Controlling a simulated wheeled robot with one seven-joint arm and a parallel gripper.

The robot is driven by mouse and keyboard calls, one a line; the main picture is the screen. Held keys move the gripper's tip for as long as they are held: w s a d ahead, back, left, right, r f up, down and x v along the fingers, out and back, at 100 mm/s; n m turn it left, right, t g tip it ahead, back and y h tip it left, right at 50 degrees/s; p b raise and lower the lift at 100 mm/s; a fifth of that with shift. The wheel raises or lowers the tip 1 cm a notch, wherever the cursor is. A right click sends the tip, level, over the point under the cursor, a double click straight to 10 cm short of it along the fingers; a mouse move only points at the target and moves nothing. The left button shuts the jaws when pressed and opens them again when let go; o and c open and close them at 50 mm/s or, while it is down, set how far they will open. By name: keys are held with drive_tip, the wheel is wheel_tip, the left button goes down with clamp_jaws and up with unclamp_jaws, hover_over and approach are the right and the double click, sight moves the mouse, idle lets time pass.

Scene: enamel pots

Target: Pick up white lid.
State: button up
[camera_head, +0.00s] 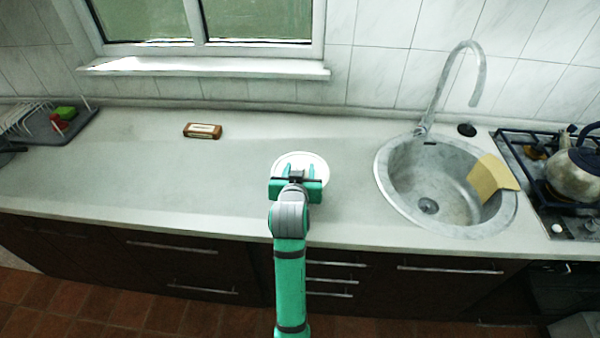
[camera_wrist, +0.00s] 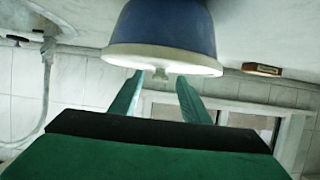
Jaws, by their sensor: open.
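The white lid (camera_head: 300,156) is a pale disc on the counter's middle in the head view, partly hidden by my gripper (camera_head: 298,170). In the wrist view, which is upside down, the white lid (camera_wrist: 120,56) covers a blue pot (camera_wrist: 165,25), and a small knob stands out from its middle. My gripper (camera_wrist: 160,80) is open and empty. Its two green fingers point toward the lid, one on each side of the knob in that view. I cannot tell whether they touch it.
A brown box (camera_head: 202,131) lies on the counter (camera_head: 130,160) to the left. A round sink (camera_head: 400,190) with a tap (camera_head: 436,95) and a yellow cloth (camera_head: 490,177) is to the right. A kettle (camera_head: 574,172) stands on the stove. A dish rack (camera_head: 75,125) is far left. The counter between is clear.

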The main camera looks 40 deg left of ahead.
drive_tip(key=shift+c, duration=0.6)
clamp_jaws()
